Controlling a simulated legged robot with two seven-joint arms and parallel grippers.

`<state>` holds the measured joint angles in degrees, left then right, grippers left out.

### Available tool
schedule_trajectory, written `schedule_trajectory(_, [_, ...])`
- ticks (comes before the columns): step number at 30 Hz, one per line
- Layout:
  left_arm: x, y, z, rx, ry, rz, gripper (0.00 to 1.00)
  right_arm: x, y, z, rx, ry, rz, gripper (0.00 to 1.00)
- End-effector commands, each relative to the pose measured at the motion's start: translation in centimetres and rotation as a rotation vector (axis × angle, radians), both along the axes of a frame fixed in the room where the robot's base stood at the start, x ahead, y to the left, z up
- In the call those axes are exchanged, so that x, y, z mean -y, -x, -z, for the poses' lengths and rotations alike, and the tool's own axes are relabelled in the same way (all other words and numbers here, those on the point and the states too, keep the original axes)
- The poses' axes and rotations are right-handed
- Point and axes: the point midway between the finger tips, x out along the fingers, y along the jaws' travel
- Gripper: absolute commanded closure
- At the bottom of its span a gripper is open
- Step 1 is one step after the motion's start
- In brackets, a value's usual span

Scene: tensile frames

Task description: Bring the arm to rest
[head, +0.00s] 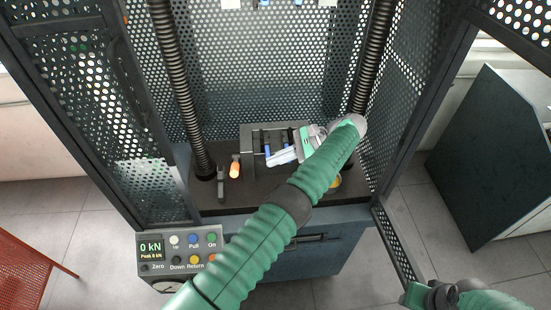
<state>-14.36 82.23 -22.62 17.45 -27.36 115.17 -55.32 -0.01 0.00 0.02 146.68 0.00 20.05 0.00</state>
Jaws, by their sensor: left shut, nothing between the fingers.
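My left arm reaches up from the bottom of the head view into the open test frame and bends back left at the wrist. My left gripper (276,157) is shut and empty, with its pale fingers over a grey rack (247,135) on the dark machine bed. I cannot tell whether the fingers touch the rack. Blue and dark parts show in the rack, partly hidden by the gripper. Part of my right arm shows at the bottom right corner, outside the frame. Its fingers cannot be made out.
Bellows columns (180,85) and (372,55) and perforated walls (270,60) flank my left arm. An orange-ended tool (235,168) and a grey tool (221,184) are on the bed. A control panel (182,250) reads 0 kN. A dark cabinet (480,155) stands right.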

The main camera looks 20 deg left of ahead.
Motion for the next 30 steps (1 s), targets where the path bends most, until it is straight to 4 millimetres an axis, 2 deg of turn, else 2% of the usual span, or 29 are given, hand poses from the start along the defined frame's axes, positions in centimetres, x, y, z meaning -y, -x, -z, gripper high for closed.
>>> schedule_trajectory(10, [-0.2, -0.1, 0.0, 0.006, 0.006, -0.003, 1.0, 0.0, 0.0, 0.0, 0.0, 0.0, 0.001, 0.64])
schedule_trajectory(14, [-2.0, -0.3, -0.2, 0.078, 0.066, -0.038, 1.0, 0.0, 0.0, 0.0, 0.0, 0.0, 0.001, 0.64])
schedule_trajectory(17, [-3.7, 0.1, 0.1, 0.2, 0.167, -0.095, 1.0, 0.0, 0.0, 0.0, 0.0, 0.0, 0.001, 0.64])
schedule_trajectory(20, [-4.0, 1.6, 0.9, 0.344, 0.284, -0.174, 1.0, 0.0, 0.0, 0.0, 0.0, 0.0, 0.0, 0.64])
schedule_trajectory(22, [-3.2, 3.2, 1.3, 0.449, 0.364, -0.241, 1.0, 0.0, 0.0, 0.0, 0.0, 0.0, 0.0, 0.64])
schedule_trajectory(26, [-0.5, 7.2, 2.0, 0.637, 0.502, -0.384, 1.0, 0.0, 0.0, 0.0, 0.0, 0.0, 0.0, 0.64])
schedule_trajectory(30, [3.1, 13.0, 2.4, 0.834, 0.62, -0.56, 1.0, 0.0, 0.0, 0.0, 0.0, 0.0, 0.0, 0.64])
